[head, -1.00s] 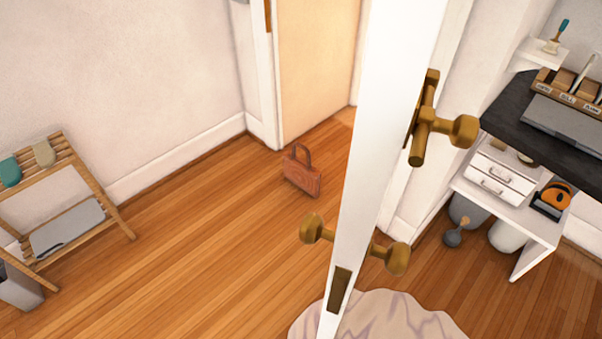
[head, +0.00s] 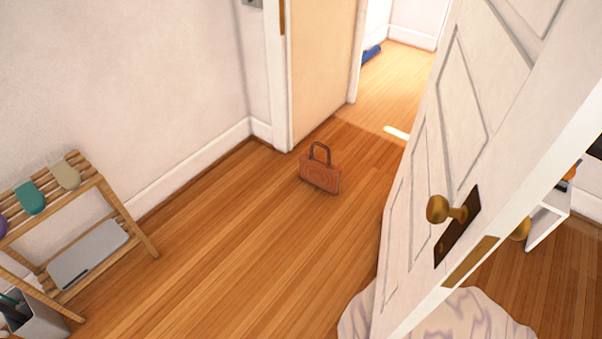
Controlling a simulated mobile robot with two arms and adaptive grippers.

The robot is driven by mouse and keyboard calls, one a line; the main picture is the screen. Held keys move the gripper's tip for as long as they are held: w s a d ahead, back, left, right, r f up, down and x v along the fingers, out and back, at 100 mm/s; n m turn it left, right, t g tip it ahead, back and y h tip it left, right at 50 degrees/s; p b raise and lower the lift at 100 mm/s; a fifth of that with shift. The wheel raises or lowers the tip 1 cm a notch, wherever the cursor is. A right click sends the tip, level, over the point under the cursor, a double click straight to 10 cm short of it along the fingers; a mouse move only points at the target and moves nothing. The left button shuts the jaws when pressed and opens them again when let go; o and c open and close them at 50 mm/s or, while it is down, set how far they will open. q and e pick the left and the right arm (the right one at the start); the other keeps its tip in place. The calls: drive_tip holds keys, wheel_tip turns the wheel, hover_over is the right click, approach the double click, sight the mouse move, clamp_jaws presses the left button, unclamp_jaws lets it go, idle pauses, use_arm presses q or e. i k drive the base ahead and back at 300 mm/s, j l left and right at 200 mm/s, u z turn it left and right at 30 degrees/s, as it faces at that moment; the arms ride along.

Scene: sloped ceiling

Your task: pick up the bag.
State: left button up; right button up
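The bag (head: 320,178) is a small reddish-brown handbag with a dark arched handle. It stands upright on the wooden floor near the middle of the head view, a little in front of the doorway at the back. Nothing covers it. Neither of my grippers shows in the head view.
An open white door (head: 452,170) with a brass knob (head: 439,209) fills the right side. A slatted wooden rack (head: 117,207) stands at the left wall. A pale patterned rug (head: 466,316) lies under the door. The floor (head: 235,255) before the bag is clear.

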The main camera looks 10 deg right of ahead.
sight(321, 173)
drive_tip(key=i+j+z, duration=0.15)
drive_tip(key=i+j, duration=0.95)
drive_tip(key=j, duration=0.1)
